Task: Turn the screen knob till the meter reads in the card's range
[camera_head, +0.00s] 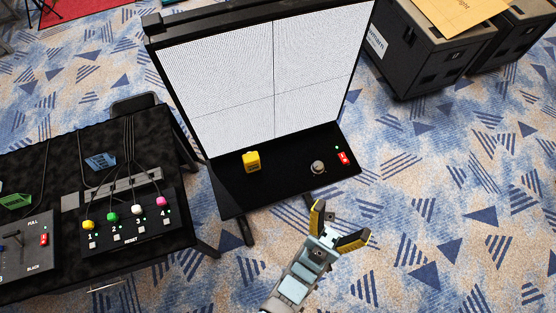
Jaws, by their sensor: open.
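A grey knob (318,167) sits on the black shelf (290,182) below the large screen (270,75). The screen is white with a fine pattern and a dark cross of seams; I can make out no meter reading on it. A yellow block-like item (252,161) stands on the shelf left of the knob; I cannot tell whether it is the card. My gripper (342,222) is open and empty, in front of the shelf and below the knob in the picture, apart from it.
A red switch (344,158) with a green light is right of the knob. A black table (75,150) at left carries a box with several coloured knobs (130,225) and another panel (25,245). Dark cases (430,50) stand at upper right. Carpet at lower right is clear.

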